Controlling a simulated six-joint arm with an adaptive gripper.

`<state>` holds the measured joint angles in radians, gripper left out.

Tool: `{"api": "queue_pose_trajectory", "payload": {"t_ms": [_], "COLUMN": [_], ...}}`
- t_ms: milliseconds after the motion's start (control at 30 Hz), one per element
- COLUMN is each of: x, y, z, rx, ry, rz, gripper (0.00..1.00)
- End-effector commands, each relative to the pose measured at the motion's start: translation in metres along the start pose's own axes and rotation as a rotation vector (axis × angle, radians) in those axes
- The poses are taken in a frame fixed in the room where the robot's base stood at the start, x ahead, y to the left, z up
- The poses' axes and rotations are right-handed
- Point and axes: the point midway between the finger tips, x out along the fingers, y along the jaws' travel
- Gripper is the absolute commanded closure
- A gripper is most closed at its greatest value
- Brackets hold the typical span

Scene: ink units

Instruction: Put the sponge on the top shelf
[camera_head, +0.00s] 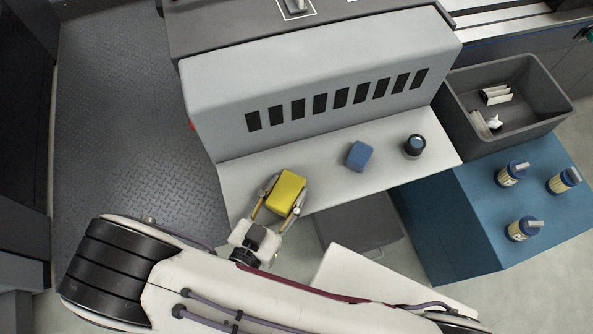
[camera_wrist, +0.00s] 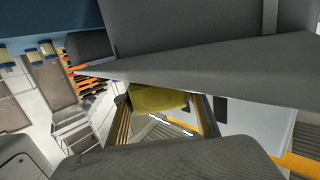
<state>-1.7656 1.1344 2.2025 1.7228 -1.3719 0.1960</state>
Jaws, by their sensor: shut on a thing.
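The sponge (camera_head: 287,191), a yellow block, is between the two fingers of my gripper (camera_head: 283,197) in the head view. The fingers are shut on its sides. It appears over the front left part of the light grey ledge (camera_head: 320,172); the gap beneath it is not clear. In the wrist view the sponge (camera_wrist: 157,98) also sits between the fingers. Above the slotted grey panel (camera_head: 330,65) is a dark grey upper surface (camera_head: 230,25), which may be the top shelf. It bears a white outlined square with a small object, cut by the frame edge.
A blue block (camera_head: 359,156) and a dark round knob-like thing (camera_head: 414,146) stand on the ledge to the right. A dark grey bin (camera_head: 545,95) holds small white items. Several blue-capped bottles (camera_head: 511,173) stand on a blue surface (camera_head: 475,215). The slotted panel rises behind the ledge.

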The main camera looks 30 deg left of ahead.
Motion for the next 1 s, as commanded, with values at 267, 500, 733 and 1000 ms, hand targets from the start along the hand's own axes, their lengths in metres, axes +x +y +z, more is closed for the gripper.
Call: {"api": "queue_pose_trajectory", "payload": {"t_ms": [267,500,733,1000], "x": [0.015,0.015,0.021,0.043], "y": [0.000,0.000,0.000,0.001], "z": [-0.003,-0.003,-0.004,-0.007], "rx": [-0.001,-0.001,-0.001,-0.001], "ry": [0.001,0.001,0.001,0.001], "rz": [0.001,0.000,0.001,0.003], "gripper": [0.74,0.74,0.74,0.74]}}
